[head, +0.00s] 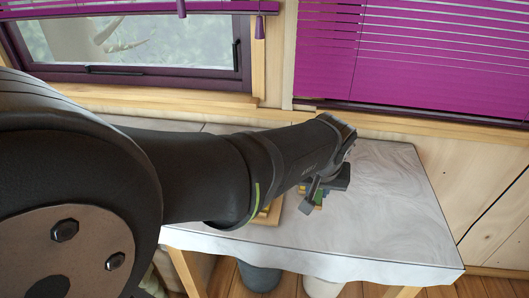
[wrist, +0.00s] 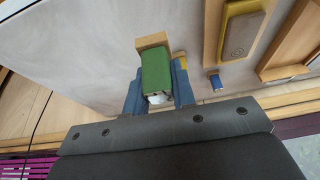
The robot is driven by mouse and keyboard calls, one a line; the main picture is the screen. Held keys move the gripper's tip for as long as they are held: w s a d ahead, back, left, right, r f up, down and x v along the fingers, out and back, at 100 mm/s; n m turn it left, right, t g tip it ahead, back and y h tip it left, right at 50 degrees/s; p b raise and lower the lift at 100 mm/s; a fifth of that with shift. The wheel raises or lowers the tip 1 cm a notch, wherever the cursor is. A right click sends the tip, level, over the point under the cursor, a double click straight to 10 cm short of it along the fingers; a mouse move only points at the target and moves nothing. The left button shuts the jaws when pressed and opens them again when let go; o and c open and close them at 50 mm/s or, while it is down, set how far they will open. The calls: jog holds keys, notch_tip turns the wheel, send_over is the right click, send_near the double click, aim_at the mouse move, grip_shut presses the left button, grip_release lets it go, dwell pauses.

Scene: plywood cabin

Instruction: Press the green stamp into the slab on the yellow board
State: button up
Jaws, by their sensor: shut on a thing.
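In the wrist view, the green stamp (wrist: 156,70) sits between the two blue-grey fingers of my gripper (wrist: 158,76), which is shut on it. A tan wooden piece (wrist: 153,41) shows at the stamp's far end; I cannot tell if it is part of it. The yellow board (wrist: 234,9) lies apart to the right in a tan frame, with a grey-tan slab (wrist: 240,35) on it. In the head view, my gripper (head: 318,192) is over the table, right of a partly hidden wooden edge (head: 270,213); green shows between its fingers.
A small blue piece (wrist: 215,82) lies near the board's frame, and a yellow piece (wrist: 181,61) shows beside one finger. Another wooden frame (wrist: 289,45) is at the far right. The marbled table (head: 390,205) is clear on the right, up to the plywood wall (head: 490,190).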

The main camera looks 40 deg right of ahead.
jog(key=w+a, duration=0.3)
jog(key=w, duration=0.5)
jog(key=w+a, duration=0.2)
jog(key=w, duration=0.6)
jog(key=shift+a+f, duration=0.1)
jog(key=shift+f, duration=2.5)
jog(key=shift+f, duration=1.1)
jog(key=shift+r, duration=0.15)
notch_tip(320, 180, up, 7)
dwell(0.3)
jog(key=shift+w, duration=0.1)
